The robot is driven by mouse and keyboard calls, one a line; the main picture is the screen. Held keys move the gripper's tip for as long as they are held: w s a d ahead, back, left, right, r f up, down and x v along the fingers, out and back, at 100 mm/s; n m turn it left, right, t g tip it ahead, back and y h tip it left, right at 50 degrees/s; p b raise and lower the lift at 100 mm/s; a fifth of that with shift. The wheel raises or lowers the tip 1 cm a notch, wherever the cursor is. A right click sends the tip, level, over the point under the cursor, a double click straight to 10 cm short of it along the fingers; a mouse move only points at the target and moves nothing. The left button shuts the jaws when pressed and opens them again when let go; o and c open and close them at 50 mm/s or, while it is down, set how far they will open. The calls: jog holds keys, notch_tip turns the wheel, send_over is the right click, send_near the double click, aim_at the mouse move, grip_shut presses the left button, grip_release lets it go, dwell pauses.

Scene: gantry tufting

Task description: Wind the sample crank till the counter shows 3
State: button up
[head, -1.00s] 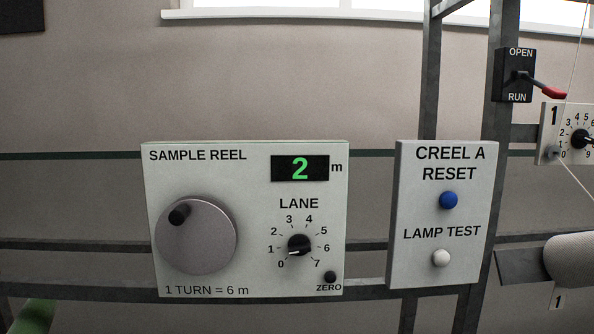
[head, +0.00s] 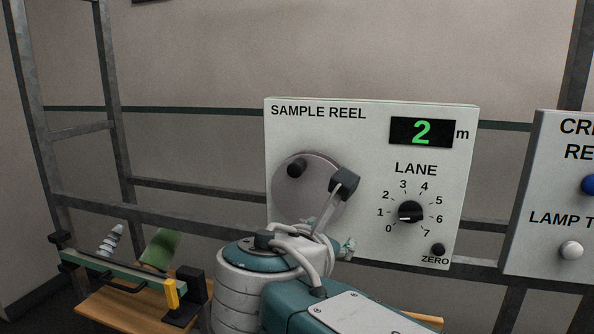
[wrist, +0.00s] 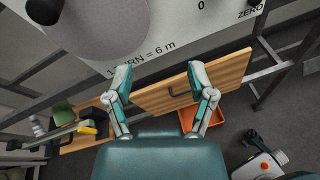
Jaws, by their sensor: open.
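The sample reel panel (head: 375,240) stands in the middle of the head view, its green counter (head: 421,132) reading 2. Its crank is a grey disc (head: 290,199) with a dark knob (head: 296,169) at the upper left. My arm stands in front of the panel's lower left and covers part of the disc's lower right edge. In the wrist view, my gripper (wrist: 160,78) is open and empty, its two fingers wide apart. The disc (wrist: 105,25) and the dark knob (wrist: 45,10) are beyond the fingertips, at the top left, apart from them.
The lane dial (head: 410,212) and the zero button (head: 438,250) share the panel. A reset panel (head: 545,235) stands to the right. A wooden drawer or bench front (wrist: 190,82) and an orange tray (wrist: 200,119) are below. Metal frame bars run behind the panel.

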aim_at(293, 172)
jog(key=a+r+n+t+y, duration=0.1)
jog(key=a+r+n+t, duration=0.3)
jog(key=a+r+n, duration=0.3)
jog(key=shift+m, duration=0.6)
jog(key=x, duration=0.7)
jog(key=f+x, duration=0.1)
jog(key=x, duration=0.2)
jog(key=shift+w+a, duration=0.15)
jog(key=shift+w, duration=0.15)
grip_shut()
